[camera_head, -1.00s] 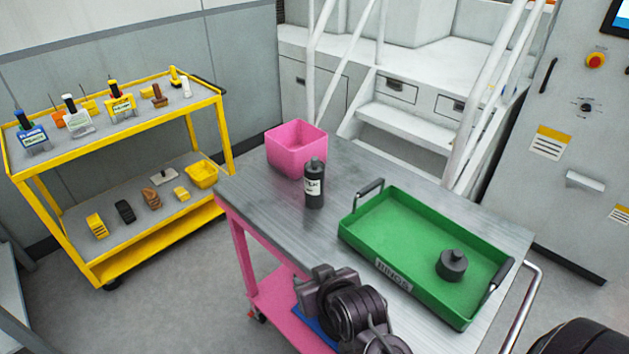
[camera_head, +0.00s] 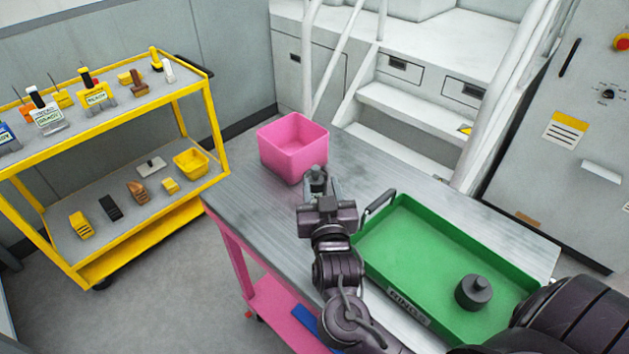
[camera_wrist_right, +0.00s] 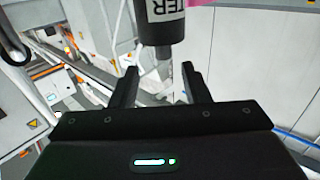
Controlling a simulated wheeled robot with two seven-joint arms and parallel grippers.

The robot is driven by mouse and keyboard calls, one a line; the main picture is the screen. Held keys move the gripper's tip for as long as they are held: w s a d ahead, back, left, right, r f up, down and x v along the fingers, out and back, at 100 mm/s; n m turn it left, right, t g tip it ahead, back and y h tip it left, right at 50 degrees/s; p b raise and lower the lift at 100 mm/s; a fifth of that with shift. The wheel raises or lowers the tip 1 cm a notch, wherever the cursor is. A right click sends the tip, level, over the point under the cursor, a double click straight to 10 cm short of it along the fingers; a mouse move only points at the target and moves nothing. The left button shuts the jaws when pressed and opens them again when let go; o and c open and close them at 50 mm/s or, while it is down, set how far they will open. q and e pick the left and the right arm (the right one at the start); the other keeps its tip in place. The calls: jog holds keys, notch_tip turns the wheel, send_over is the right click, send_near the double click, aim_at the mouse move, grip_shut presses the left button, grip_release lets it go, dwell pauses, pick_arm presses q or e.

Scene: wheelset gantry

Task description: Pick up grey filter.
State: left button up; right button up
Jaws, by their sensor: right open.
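The grey filter (camera_head: 317,175), a dark bottle shape with a white label, stands on the metal table top just beside the pink bin. In the head view my right gripper (camera_head: 316,190) covers most of it, and only its top shows. In the right wrist view the filter (camera_wrist_right: 162,28) appears upside down, with part of its label readable. My right gripper (camera_wrist_right: 160,85) is open, its two fingers apart and empty. The filter's narrow end is lined up with the gap between the fingertips; contact cannot be told. My left gripper is out of view.
The pink bin (camera_head: 293,146) is close behind the filter. A green tray (camera_head: 415,235) with a black round part (camera_head: 473,292) lies to the right. A yellow cart (camera_head: 205,108) with several items stands at left. The table's left end is clear.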

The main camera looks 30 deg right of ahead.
aim_at(316, 173)
jog(key=shift+w+d+r+p, duration=0.1)
jog(key=shift+w+p, duration=0.1)
jog(key=shift+w, duration=0.15)
jog(key=shift+w+d+r+p, duration=0.1)
jog(key=shift+w+p, duration=0.05)
jog(key=shift+w, duration=0.2)
jog(key=shift+p+x, duration=0.35)
jog(key=shift+x, duration=0.45)
jog(key=shift+w+d+f, duration=0.15)
jog(key=shift+w, duration=0.45)
jog(key=shift+w+d+f, duration=0.1)
jog(key=shift+w+f, duration=0.1)
jog(key=shift+w, duration=0.4)
jog(key=shift+w+d+p, duration=0.15)
jog(key=shift+w+p, duration=0.1)
jog(key=shift+p, duration=0.05)
jog(key=shift+f, duration=0.1)
jog(key=shift+c, duration=1.4)
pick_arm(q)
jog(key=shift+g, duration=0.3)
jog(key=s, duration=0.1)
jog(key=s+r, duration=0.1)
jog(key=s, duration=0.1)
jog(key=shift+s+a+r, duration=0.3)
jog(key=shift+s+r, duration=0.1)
pick_arm(e)
grip_shut()
